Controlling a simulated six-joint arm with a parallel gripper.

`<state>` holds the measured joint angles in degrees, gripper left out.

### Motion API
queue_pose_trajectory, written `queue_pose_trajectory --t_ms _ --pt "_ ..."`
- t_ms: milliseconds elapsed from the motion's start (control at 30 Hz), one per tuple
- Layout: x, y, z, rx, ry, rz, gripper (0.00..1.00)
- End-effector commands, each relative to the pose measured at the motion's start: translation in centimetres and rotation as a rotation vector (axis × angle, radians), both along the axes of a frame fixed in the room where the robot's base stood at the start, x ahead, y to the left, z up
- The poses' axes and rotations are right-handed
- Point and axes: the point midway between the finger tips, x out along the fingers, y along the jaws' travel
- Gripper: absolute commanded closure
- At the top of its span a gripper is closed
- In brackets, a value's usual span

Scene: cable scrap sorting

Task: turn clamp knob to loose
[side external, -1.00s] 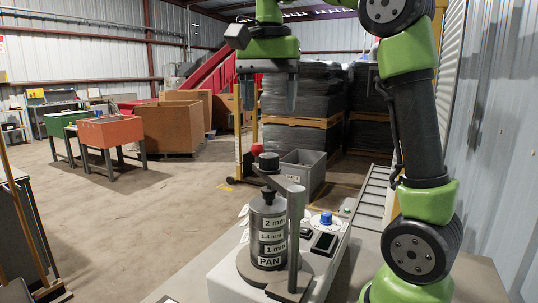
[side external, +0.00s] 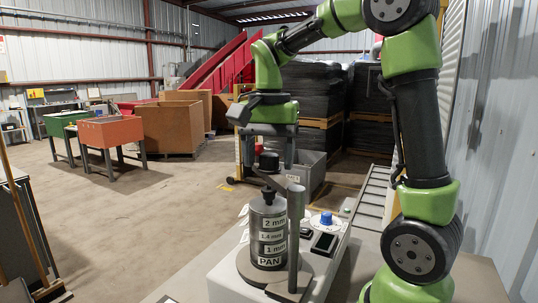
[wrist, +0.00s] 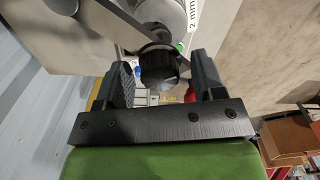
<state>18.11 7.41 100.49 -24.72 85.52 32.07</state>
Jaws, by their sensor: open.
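The black clamp knob (side external: 269,161) sits on top of the clamp arm (side external: 278,182), above a grey sieve stack (side external: 267,225) labelled 2 mm, 1.4 mm, 1 mm and PAN. My gripper (side external: 268,165) points down at the knob with its jaws open. In the side view its fingers come down on either side of the knob. In the wrist view the dark ribbed knob (wrist: 158,68) shows between the two fingers of my gripper (wrist: 163,72), with gaps visible at both sides. No mark for tight or loose can be read on the knob.
The upright clamp post (side external: 295,235) stands right of the stack on the shaker base. A blue dial (side external: 326,218) and a dark display (side external: 324,242) sit on the panel to the right. A grey bin (side external: 312,170) stands behind.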

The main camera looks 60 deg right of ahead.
Motion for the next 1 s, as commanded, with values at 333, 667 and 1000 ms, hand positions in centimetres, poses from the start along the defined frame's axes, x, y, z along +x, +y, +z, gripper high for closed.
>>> queue_pose_trajectory --t_ms 333,667,1000 --pt "0.00 -0.01 0.01 0.000 0.000 0.000 0.72" --pt "0.01 -0.01 0.03 -0.001 0.000 0.017 0.87" --pt "0.01 -0.02 0.03 -0.002 0.001 0.192 0.87"
